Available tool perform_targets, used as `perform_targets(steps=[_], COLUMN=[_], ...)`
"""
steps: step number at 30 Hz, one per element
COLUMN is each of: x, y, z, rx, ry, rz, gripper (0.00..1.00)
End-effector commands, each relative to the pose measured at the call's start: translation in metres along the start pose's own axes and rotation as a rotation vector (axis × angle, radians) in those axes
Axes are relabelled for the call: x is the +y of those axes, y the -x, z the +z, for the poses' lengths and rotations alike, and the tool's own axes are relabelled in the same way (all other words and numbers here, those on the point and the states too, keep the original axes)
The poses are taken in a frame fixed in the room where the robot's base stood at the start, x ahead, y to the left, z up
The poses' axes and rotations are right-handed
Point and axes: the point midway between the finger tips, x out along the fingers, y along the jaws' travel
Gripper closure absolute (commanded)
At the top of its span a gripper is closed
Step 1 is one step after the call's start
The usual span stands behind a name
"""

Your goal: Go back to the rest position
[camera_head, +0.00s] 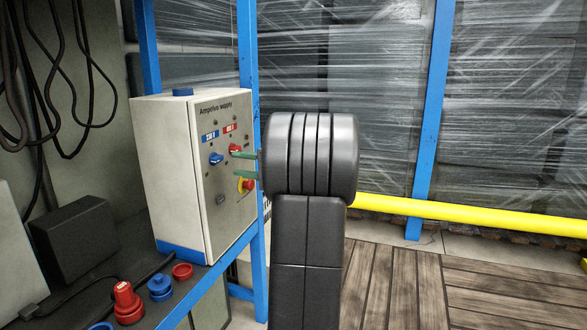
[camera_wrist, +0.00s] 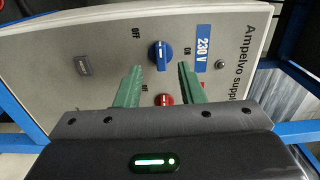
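My gripper (camera_head: 244,164) is in front of the cream control box (camera_head: 165,165) marked "Ampelvo supply", its green fingers pointing at the panel. In the wrist view the two fingers (camera_wrist: 158,82) stand apart with nothing held. A blue knob (camera_wrist: 160,55) beside a blue "230 V" label shows between and beyond the fingertips. A red knob (camera_wrist: 164,99) shows between the fingers, partly hidden by my gripper body. In the head view the blue knob (camera_head: 215,158) and red knob (camera_head: 236,149) are close to the fingertips. I cannot tell whether a finger touches the panel.
A yellow and red stop button (camera_head: 247,184) sits low on the panel. Blue frame posts (camera_head: 250,60) stand beside the box. Red and blue plugs (camera_head: 128,303) lie on the dark bench. A yellow rail (camera_head: 460,216) crosses behind; wooden decking (camera_head: 400,285) at right is clear.

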Motion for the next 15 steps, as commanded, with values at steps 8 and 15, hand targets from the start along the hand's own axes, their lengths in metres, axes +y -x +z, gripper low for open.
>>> perform_targets(steps=[8, 15], x=[0.002, -0.008], y=[-0.059, -0.062], z=[0.001, 0.0], rx=[-0.004, 0.001], ry=[0.0, -0.146], rz=[-0.001, -0.001], gripper=[0.65, 0.65])
